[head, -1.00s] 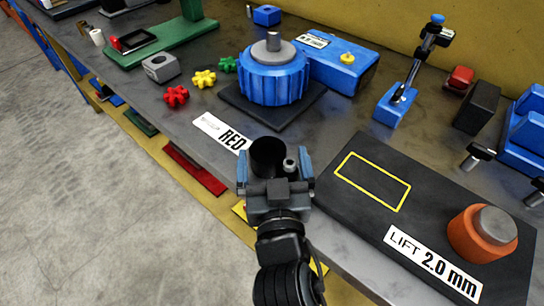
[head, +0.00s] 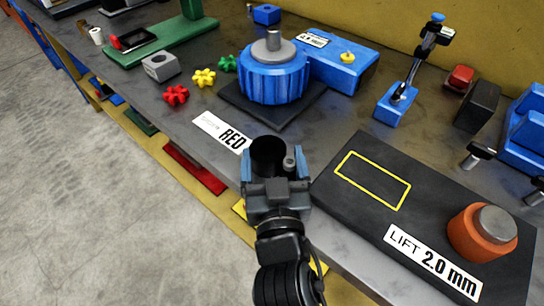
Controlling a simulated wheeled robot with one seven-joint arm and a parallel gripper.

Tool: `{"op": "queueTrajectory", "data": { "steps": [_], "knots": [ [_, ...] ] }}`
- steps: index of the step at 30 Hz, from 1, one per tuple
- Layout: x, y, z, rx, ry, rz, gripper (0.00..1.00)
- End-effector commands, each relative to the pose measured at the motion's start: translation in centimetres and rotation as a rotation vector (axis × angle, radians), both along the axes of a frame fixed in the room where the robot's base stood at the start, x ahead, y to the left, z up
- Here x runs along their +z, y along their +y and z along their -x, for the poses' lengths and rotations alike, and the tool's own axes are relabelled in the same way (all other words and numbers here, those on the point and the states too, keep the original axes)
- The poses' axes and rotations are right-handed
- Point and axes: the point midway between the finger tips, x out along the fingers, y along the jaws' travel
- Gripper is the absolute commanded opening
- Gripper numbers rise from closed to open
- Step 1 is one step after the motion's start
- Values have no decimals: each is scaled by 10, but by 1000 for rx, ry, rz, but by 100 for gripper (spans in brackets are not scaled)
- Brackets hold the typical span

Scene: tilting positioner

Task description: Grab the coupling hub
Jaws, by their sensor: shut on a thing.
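My gripper (head: 274,167) is at the front edge of the bench, seen from behind and above. Its two blue fingers are shut on a dark, hollow cylinder, which I take to be the coupling hub (head: 267,150). The hub's open bore faces up, and a small grey stub shows at its right side. Its lower part is hidden by the gripper, so I cannot tell whether it touches the bench.
A label reading RED (head: 222,132) lies just beyond the gripper. Red (head: 176,95), yellow (head: 204,78) and green (head: 228,63) spiders lie farther left. The blue motor-like unit (head: 273,80) stands behind. A dark plate (head: 330,190) with an orange cylinder (head: 470,236) is at right.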

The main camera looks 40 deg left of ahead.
Motion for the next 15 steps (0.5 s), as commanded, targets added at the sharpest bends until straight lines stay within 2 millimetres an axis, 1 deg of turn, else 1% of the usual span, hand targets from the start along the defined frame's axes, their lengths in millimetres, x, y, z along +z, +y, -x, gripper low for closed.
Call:
{"op": "queueTrajectory", "data": {
  "steps": [1, 8, 11, 15],
  "knots": [
    [3, 0, -1, 0, -5, -5, 25],
    [6, 0, -1, 0, -5, -3, 25],
    [15, 0, 0, 0, -5, -7, 24],
    [35, 0, 0, 0, -7, -6, 24]
  ]
}}
